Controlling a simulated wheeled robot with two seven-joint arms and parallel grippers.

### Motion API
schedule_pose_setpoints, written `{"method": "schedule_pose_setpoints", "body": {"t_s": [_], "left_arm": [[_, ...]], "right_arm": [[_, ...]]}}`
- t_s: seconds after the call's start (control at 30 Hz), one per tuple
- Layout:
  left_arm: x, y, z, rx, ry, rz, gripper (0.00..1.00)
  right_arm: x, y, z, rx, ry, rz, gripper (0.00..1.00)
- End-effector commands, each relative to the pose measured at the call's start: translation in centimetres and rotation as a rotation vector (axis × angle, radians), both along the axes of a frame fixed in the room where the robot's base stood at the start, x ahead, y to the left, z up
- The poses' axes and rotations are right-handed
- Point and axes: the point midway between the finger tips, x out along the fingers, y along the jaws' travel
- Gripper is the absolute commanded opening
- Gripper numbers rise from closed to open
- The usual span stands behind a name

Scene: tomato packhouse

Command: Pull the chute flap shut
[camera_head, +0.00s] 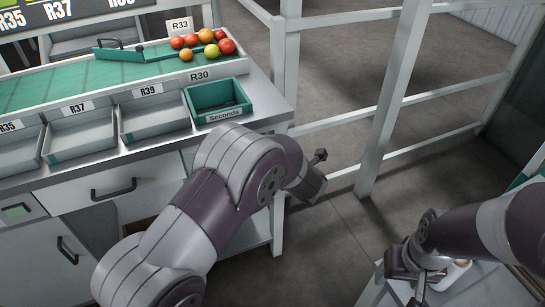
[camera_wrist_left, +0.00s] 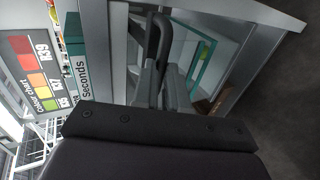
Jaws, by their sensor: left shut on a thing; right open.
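In the left wrist view my left gripper (camera_wrist_left: 165,88) is shut on a black bar handle (camera_wrist_left: 160,38) at the bench front, below the bin labelled Seconds. An opening with a green frame (camera_wrist_left: 203,58) inside shows just beyond the fingers. The panel that carries the handle, which may be the chute flap, is mostly hidden; I cannot tell its angle. In the head view my left arm covers this part of the bench, and the fingers and handle are hidden. My right gripper (camera_head: 418,287) is open, low at the right, beside a white object.
The green Seconds bin (camera_head: 218,97) stands on the bench corner beside the grey trays (camera_head: 82,132). White railings (camera_head: 391,95) stand at the right; floor between is clear.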

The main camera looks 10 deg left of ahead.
Motion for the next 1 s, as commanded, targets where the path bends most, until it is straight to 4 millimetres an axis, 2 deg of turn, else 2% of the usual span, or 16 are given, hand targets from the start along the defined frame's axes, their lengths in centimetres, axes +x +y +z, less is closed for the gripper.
{"method": "schedule_pose_setpoints", "body": {"t_s": [0.03, 0.27, 0.3, 0.37, 0.77, 0.87, 1.0], "left_arm": [[0.3, 0.1, 0.8, 0.004, -0.016, 0.002, 0.0], [0.5, 0.1, 1.1, 0.005, -0.023, 0.004, 0.0], [0.5, 0.1, 1.1, 0.005, -0.024, 0.004, 0.22], [0.5, 0.1, 1.1, 0.003, -0.024, 0.003, 0.38], [-0.2, -0.4, 1.1, 0.002, -0.015, 0.0, 0.38], [-1.6, -1.4, 2.1, 0.001, -0.016, -0.002, 0.38], [-4.6, -3.4, 4.1, 0.002, -0.017, -0.003, 0.38]], "right_arm": [[0.0, 0.0, 0.1, 0.0, 0.0, 0.0, 0.66], [0.0, 0.0, 0.1, 0.0, 0.0, 0.0, 0.66], [0.0, 0.0, 0.1, 0.0, 0.0, 0.0, 0.66], [0.0, 0.0, 0.1, 0.0, 0.0, 0.0, 0.66], [0.0, 0.0, 0.3, 0.0, 0.0, 0.0, 0.66], [0.0, 0.0, 0.7, 0.0, 0.0, 0.0, 0.66], [0.0, 0.0, 1.3, 0.0, 0.0, 0.0, 0.66]]}}
